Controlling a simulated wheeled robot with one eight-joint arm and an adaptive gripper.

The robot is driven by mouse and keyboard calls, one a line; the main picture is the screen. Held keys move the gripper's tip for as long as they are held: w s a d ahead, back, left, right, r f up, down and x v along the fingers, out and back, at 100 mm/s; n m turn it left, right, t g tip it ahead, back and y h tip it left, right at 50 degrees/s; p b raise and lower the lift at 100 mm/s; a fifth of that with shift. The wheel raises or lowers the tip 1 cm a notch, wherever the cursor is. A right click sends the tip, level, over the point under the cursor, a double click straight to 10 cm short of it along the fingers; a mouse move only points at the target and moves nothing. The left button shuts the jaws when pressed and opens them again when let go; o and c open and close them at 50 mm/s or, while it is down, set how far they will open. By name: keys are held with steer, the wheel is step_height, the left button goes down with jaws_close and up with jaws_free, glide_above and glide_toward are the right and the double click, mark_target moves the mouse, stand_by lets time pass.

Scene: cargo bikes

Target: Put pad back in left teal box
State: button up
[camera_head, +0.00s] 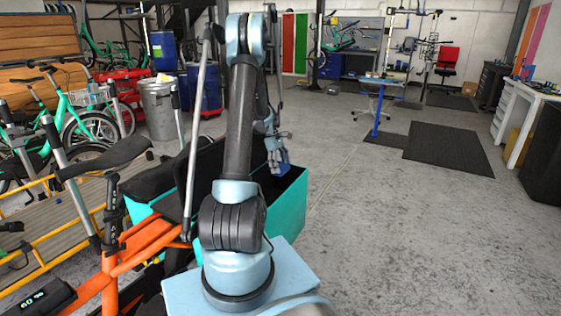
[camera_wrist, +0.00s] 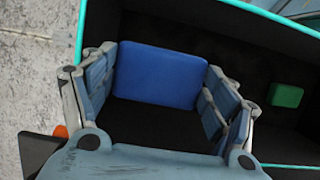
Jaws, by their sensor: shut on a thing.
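A blue pad (camera_wrist: 160,76) sits between the two fingers of my gripper (camera_head: 278,158), which is shut on it. In the head view the pad (camera_head: 286,172) shows small below the fingertips, at the open top of a teal box (camera_head: 290,208). I cannot tell how deep it hangs. In the wrist view the box's dark inside lies under the pad, with a teal rim (camera_wrist: 81,32) at left and top. A green block (camera_wrist: 286,95) lies in the dark interior at right. Another teal part (camera_head: 138,210) shows left of my arm, partly hidden.
An orange bike frame (camera_head: 140,245) with a black saddle (camera_head: 108,158) stands close on the left. A black lid or panel stands up behind my arm. The grey floor (camera_head: 400,230) at right is open, with dark mats (camera_head: 446,146) farther back.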

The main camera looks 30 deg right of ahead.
step_height(320, 180, down, 16)
steer(key=shift+f, duration=0.1)
stand_by(0.9)
steer(key=o, duration=1.4)
steer(key=shift+o, duration=0.2)
step_height(320, 180, up, 10)
